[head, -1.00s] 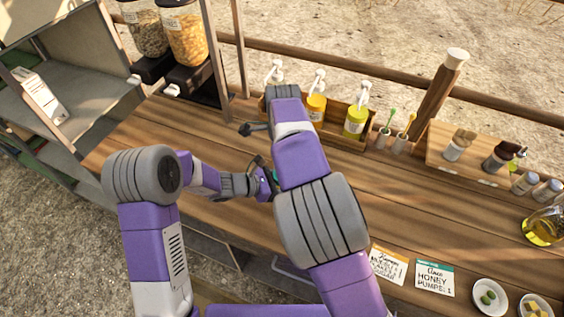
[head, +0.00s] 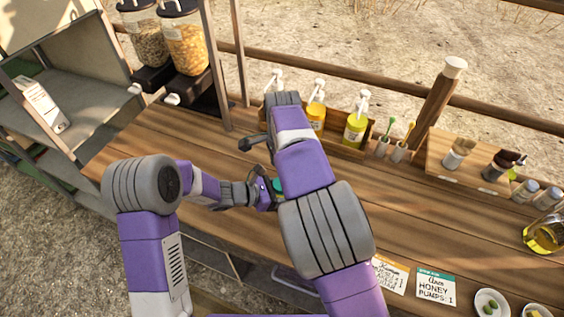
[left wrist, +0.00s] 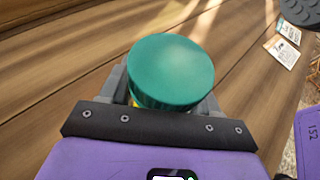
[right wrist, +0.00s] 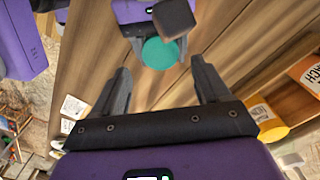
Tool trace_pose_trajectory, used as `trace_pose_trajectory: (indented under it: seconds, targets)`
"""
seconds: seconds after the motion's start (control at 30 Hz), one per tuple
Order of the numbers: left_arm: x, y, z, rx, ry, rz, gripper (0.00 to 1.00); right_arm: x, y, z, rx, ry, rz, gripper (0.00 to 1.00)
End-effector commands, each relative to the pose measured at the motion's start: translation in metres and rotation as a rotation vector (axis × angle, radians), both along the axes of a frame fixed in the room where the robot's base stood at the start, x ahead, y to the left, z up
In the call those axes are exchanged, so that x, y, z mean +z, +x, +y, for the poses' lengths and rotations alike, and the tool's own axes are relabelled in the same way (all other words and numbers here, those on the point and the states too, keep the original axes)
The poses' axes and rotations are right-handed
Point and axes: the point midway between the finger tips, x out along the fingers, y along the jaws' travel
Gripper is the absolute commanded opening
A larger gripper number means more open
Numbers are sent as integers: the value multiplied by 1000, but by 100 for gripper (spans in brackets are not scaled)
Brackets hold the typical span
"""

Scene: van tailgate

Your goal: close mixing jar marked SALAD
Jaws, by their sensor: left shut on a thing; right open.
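A jar with a round green lid (left wrist: 172,70) stands on the wooden counter. A sliver of yellow shows below the lid, and no marking on the jar can be read. My left gripper (left wrist: 166,98) is shut around the jar's body just below the lid. In the head view only a bit of the lid (head: 279,185) shows beside my right arm. In the right wrist view the lid (right wrist: 160,53) is just beyond the fingertips. My right gripper (right wrist: 163,82) is open and empty, apart from the lid.
Pump bottles, one of them yellow (head: 355,130), stand in a wooden rack behind my right arm. Dispensers (head: 185,45) are at the back left. Order cards (head: 436,286) and small bowls (head: 490,302) lie at the front right. The counter's middle right is clear.

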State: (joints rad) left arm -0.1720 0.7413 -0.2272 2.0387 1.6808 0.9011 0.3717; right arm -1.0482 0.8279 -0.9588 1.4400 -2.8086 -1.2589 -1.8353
Motion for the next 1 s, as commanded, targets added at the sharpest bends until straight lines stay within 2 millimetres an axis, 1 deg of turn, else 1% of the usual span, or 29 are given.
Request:
trace_pose_trajectory:
  seconds: [0.03,0.1,0.3,0.43,0.7,0.73,0.77,1.0]
  targets:
    - [-1,0,1,0,3,2,0,-10,0,0,-1,-2,2,75]
    - [-1,0,1,0,3,2,0,-21,0,0,-1,-2,3,75]
    - [-1,0,1,0,3,2,0,-45,0,0,-1,-2,1,75]
    - [-1,0,1,0,3,2,0,-51,0,0,-2,0,0,75]
    - [-1,0,1,0,3,2,0,-52,0,0,-1,0,-1,75]
    - [-1,0,1,0,3,2,0,-52,0,0,-1,0,-1,73]
    - [-1,0,1,0,3,2,0,-52,0,0,-1,0,-1,69]
    - [-1,0,1,0,3,2,0,-52,0,0,-1,0,-1,32]
